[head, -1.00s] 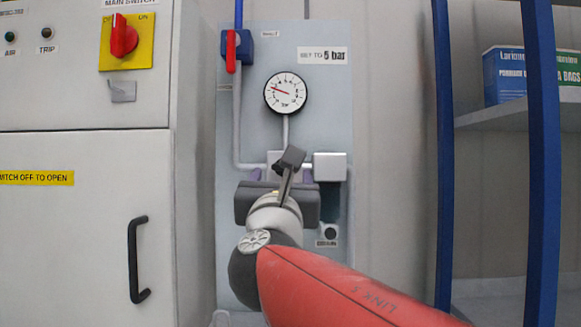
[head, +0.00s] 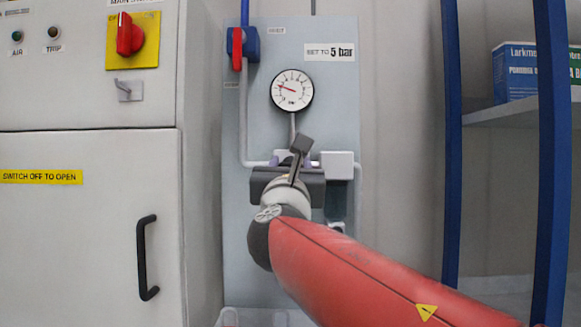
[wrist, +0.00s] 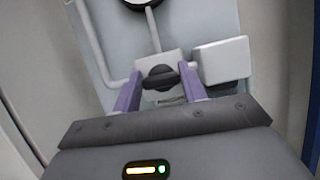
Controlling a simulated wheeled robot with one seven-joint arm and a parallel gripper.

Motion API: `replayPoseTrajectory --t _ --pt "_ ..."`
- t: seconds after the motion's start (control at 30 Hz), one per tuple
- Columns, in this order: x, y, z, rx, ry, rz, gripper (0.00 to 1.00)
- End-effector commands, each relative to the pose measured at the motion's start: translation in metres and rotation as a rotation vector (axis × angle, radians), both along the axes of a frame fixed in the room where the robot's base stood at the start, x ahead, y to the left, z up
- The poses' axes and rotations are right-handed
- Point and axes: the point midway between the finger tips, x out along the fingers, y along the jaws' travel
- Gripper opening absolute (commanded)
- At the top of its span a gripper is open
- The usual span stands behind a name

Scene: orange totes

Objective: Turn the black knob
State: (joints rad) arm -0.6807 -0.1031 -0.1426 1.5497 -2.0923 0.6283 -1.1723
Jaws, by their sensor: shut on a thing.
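The black knob (wrist: 160,78) sits on a light grey block in the wrist view, its grip bar lying roughly across the picture. My gripper (wrist: 160,82) has its two purple fingers on either side of the knob and is shut on it. In the head view my gripper (head: 290,160) is up against the regulator on the panel, and its body hides the knob. The round pressure gauge (head: 292,90) is above, its needle pointing to the upper left. A label (head: 329,53) beside it reads "SET TO 5 bar".
A red-handled valve (head: 238,48) is at the panel's upper left. A pale box (head: 337,165) sits right of my gripper. A grey cabinet (head: 80,230) with a black handle stands on the left. Blue shelf posts (head: 452,150) stand on the right.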

Motion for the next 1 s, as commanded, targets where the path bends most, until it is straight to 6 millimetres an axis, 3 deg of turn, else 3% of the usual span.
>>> replayPoseTrajectory --t 0.47,1.0 --pt "0.0002 0.0003 -0.0018 0.1 -0.003 0.0 0.19" --pt "0.0003 0.0005 -0.0006 0.576 -0.02 0.001 0.19"
